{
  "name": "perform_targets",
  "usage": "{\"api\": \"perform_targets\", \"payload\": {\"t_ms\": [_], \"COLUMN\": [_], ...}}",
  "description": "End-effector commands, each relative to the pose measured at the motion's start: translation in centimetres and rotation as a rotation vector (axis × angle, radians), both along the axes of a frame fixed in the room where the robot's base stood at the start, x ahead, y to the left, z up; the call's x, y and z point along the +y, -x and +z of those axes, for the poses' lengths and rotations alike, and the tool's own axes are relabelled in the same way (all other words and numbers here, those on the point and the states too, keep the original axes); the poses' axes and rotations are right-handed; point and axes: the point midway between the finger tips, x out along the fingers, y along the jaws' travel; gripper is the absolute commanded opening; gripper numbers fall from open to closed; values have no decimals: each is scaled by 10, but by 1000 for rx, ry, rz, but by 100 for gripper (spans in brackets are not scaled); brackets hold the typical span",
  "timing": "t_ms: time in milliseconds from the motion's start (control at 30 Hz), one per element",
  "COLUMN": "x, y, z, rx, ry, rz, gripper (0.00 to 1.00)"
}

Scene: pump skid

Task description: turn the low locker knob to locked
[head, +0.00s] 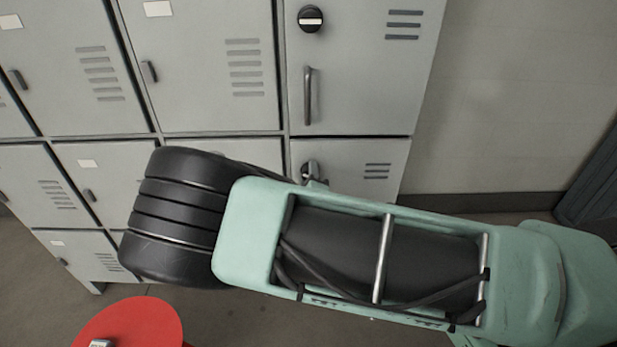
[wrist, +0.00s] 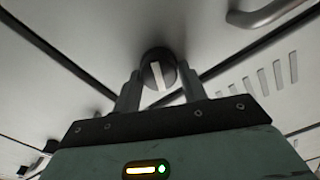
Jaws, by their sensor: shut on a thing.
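The low locker knob (wrist: 157,74) is a round black knob with a white bar, set on a grey locker door. In the wrist view its bar stands nearly upright in the picture, leaning slightly. My gripper (wrist: 160,80) has one finger on each side of the knob and is shut on it. In the head view the low locker door (head: 384,158) is at the right end of the bank, under a taller door. My arm covers most of its lower part, and the knob there is mostly hidden.
The upper door has its own black knob (head: 311,19) with a level white bar, and a bar handle (head: 308,95). More grey lockers (head: 205,60) stand to the left. A red round top (head: 130,325) is at the bottom left. A bare wall (head: 520,110) is at the right.

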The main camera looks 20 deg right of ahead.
Motion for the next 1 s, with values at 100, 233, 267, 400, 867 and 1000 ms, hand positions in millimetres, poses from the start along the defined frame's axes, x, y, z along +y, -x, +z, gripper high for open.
{"api": "perform_targets", "payload": {"t_ms": [100,233,267,400,867,1000], "x": [1,1,1,1,1,1], "y": [0,0,0,0,0,0], "z": [-1,-1,-1,-2,-2,-3], "rx": [33,65,72,101,146,148], "ry": [99,201,223,311,448,453], "rz": [1,2,2,2,1,1], "gripper": [19,19,19,19,19,19]}}
